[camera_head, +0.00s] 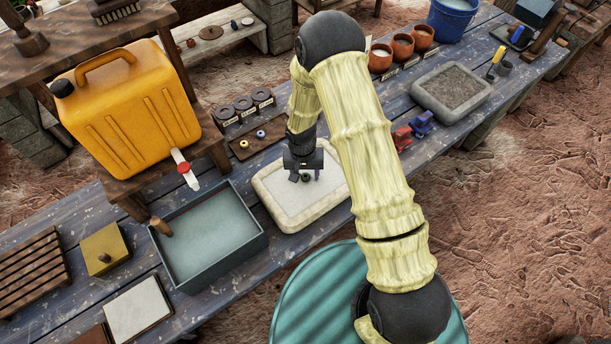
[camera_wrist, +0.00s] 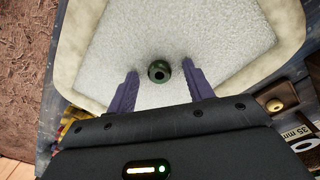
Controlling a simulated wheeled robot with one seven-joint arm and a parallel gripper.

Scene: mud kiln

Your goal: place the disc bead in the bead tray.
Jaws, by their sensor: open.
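A dark green round bead with a hole (camera_wrist: 159,71) lies on the white grainy fill of a pale stone-rimmed tray (camera_head: 267,204). It also shows small and dark in the head view (camera_head: 306,178). My gripper (camera_head: 306,176) is open, its purple fingers low over the fill. In the wrist view, the bead lies between and just beyond the two fingertips (camera_wrist: 161,74), apart from both. A brown wooden tray (camera_head: 274,137), seemingly the bead tray, lies behind the stone tray and holds a yellowish bead (camera_head: 243,144) and a blue-and-white one (camera_head: 261,134).
Dark rings (camera_head: 244,103) with labels stand behind the wooden tray. A water basin (camera_head: 205,230) and a yellow jerrycan (camera_head: 130,105) are on the left. Red and blue items (camera_head: 402,137) and a grey-filled tray (camera_head: 450,90) are on the right. My arm hides part of the bench.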

